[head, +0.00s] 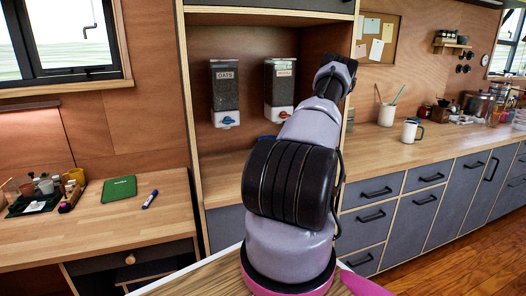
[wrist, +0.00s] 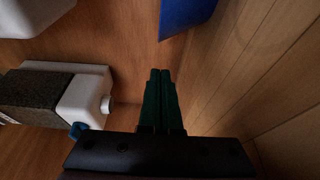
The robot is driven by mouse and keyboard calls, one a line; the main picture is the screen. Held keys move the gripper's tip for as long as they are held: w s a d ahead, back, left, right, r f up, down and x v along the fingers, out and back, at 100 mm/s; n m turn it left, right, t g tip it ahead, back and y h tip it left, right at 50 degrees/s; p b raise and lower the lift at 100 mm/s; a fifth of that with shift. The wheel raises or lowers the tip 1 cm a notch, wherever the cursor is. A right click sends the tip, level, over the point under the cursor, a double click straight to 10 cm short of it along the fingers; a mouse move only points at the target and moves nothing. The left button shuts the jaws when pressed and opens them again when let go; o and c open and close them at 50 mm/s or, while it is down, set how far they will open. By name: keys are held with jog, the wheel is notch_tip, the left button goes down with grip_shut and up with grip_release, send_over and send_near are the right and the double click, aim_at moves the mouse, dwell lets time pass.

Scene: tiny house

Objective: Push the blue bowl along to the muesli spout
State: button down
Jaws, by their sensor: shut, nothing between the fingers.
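The muesli dispenser (head: 279,90) hangs on the alcove's back wall, with a white spout and an orange-red knob. The blue bowl (head: 266,138) shows only as a sliver beside my arm; my arm hides the rest. In the wrist view a blue surface, which looks like the bowl (wrist: 185,14), is cut off by the top edge. My gripper (wrist: 160,72) has its dark green fingers together, pointing towards the blue surface with a gap between. In the head view my arm hides the gripper.
The oats dispenser (head: 225,94) with a blue knob hangs left of the muesli one. A dispenser with a blue knob (wrist: 78,130) is left of my fingers in the wrist view. A green book (head: 119,188) and a pen lie on the left desk. A white mug (head: 410,132) stands right.

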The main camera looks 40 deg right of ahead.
jog(key=s, duration=0.8)
jog(key=shift+r, duration=0.1)
